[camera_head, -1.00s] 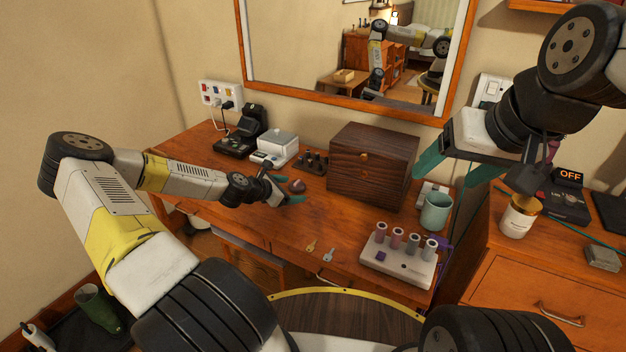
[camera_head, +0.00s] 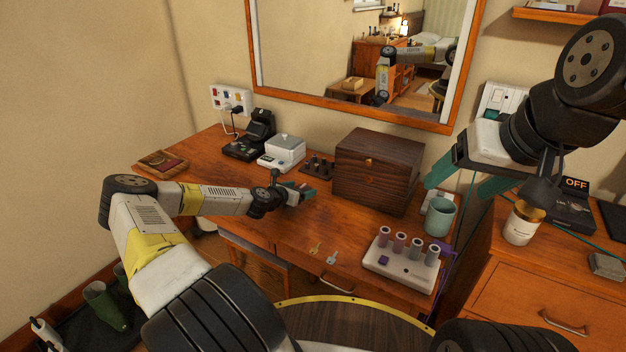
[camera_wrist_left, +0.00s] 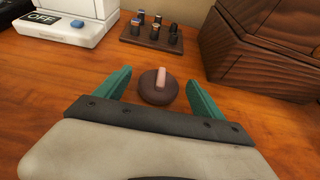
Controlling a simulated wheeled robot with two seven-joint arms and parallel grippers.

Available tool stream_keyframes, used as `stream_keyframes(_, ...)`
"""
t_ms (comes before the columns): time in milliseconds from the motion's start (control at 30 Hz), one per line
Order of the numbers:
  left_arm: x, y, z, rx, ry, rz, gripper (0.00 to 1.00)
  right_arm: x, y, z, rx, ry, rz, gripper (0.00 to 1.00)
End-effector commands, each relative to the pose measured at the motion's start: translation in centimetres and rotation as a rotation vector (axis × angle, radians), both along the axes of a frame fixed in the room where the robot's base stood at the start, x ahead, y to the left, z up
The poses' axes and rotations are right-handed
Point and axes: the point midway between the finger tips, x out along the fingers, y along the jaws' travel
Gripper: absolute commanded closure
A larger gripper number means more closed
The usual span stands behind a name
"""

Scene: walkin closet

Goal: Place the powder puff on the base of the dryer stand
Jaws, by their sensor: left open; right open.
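The powder puff (camera_wrist_left: 158,90) is a dark brown disc with a pink grip on top, lying on the wooden desk. In the left wrist view it sits between the open green fingers of my left gripper (camera_wrist_left: 158,78), with gaps at both sides. In the head view my left gripper (camera_head: 302,190) hides the puff. My right gripper (camera_head: 468,178) is open and empty, raised above the desk's right end. A black stand-like device (camera_head: 250,142) with a flat base, at the back left, may be the dryer stand; I cannot tell for sure.
A white device (camera_head: 283,150), a small dark rack (camera_head: 318,166) and a brown wooden box (camera_head: 378,165) stand behind the left gripper. To the right are a teal mug (camera_head: 440,216) and a white roller base (camera_head: 400,267). Two keys (camera_head: 323,254) lie near the front edge.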

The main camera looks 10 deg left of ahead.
Motion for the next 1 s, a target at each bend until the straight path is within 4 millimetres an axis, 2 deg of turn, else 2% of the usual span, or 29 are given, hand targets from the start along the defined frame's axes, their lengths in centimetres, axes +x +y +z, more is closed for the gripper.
stream_keyframes(233,0.1,0.0,-0.1,0.0,0.0,0.0,0.23,0.0,0.0,0.0,0.0,0.0,0.0,0.27)
stream_keyframes(500,0.1,0.0,-0.1,0.001,0.0,0.0,0.76,0.0,0.0,0.0,0.0,0.0,0.0,0.27)
stream_keyframes(567,0.1,0.0,-0.1,0.001,0.0,0.0,0.85,0.0,0.0,0.0,0.0,0.0,0.0,0.27)
stream_keyframes(833,0.1,0.0,0.1,0.001,0.0,0.0,0.85,0.0,0.0,0.0,0.0,0.0,0.0,0.27)
stream_keyframes(1000,0.1,0.0,1.2,0.001,0.0,0.0,0.85,0.0,0.0,0.0,0.0,0.0,0.0,0.27)
